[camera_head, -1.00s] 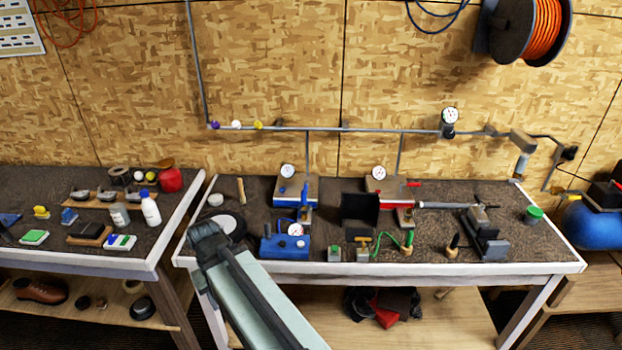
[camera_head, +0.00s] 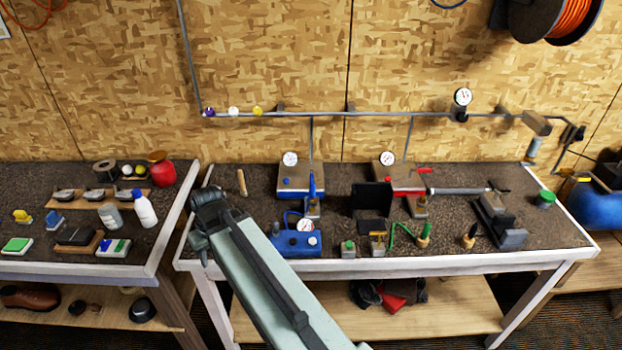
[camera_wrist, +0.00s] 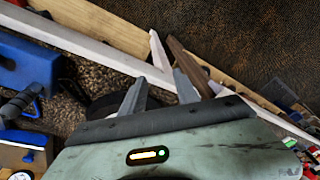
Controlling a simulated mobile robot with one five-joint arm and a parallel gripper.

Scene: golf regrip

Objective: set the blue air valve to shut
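In the head view, a blue-and-tan unit with a white gauge (camera_head: 290,159) stands at the back of the middle bench. An upright blue lever (camera_head: 312,185), which looks like the blue air valve, is at its front right. A lower blue box (camera_head: 297,244) with its own gauge sits in front. My gripper (camera_wrist: 160,88) is over the bench's left end, left of the lever and apart from it. In the wrist view its fingers are spread with nothing between them.
A red unit with a red lever (camera_head: 424,170) stands right of the blue one. A side bench (camera_head: 60,266) with bottles stands left, across a narrow gap.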

